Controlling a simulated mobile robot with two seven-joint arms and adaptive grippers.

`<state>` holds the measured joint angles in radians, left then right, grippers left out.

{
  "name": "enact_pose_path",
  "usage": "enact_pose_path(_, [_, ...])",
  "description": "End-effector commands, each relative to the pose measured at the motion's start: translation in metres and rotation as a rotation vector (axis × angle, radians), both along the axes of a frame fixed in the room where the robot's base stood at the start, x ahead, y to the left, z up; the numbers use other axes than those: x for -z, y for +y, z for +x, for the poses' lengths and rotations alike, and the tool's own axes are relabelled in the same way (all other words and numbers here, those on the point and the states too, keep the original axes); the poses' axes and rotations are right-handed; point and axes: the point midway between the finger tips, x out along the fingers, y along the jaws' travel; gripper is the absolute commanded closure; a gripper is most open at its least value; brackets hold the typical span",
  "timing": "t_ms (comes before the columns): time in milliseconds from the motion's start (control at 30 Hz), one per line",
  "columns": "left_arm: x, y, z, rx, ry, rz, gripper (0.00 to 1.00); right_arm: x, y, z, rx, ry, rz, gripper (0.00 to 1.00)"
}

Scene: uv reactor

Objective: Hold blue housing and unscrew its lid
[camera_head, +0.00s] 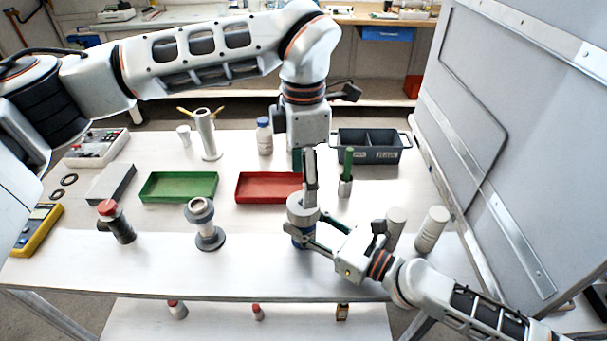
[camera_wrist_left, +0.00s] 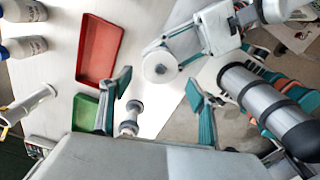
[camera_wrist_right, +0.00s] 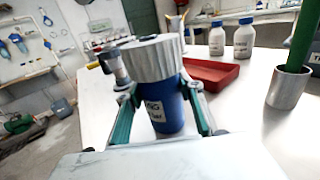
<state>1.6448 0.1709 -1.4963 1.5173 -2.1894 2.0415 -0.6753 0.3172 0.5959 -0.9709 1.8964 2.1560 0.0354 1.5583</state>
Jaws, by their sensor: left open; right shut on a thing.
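The blue housing (camera_head: 301,239) stands upright near the front edge of the table, with a ribbed grey lid (camera_head: 303,206) on top. My right gripper (camera_head: 306,231) is shut around its blue body, below the lid. In the right wrist view the blue body (camera_wrist_right: 162,104) sits between both fingers and the lid (camera_wrist_right: 150,60) is on it. My left gripper (camera_head: 305,178) points down from above, open, just over the lid. In the left wrist view its fingers are spread wide and empty, with the lid (camera_wrist_left: 159,66) seen beyond the fingertips.
A red tray (camera_head: 267,187) and a green tray (camera_head: 178,187) lie behind the housing. A green rod in a metal cup (camera_head: 345,187) stands close behind to the right. A grey spool-like part (camera_head: 203,222) stands to the left; pale cylinders (camera_head: 431,230) stand to the right.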

Motion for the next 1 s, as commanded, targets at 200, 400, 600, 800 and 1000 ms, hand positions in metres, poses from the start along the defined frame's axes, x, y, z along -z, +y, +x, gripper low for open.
enact_pose_path(200, [-0.003,0.000,0.000,0.356,0.001,0.000,0.39,-0.001,0.000,0.000,0.000,-0.001,0.001,1.00])
enact_pose_path(400, [-0.004,0.000,0.000,0.559,0.001,0.000,0.39,-0.001,0.000,0.000,0.000,-0.001,0.001,1.00])
enact_pose_path(600, [0.001,0.000,-0.001,0.623,0.002,0.000,0.39,-0.001,0.000,0.000,0.000,-0.001,0.001,1.00])
enact_pose_path(800, [0.028,0.000,-0.002,0.623,0.005,-0.002,0.39,-0.001,0.000,0.000,0.000,-0.001,0.001,1.00])
enact_pose_path(1000, [0.056,0.000,-0.001,0.621,0.004,-0.002,0.39,-0.001,0.000,0.000,0.000,-0.001,0.001,1.00])
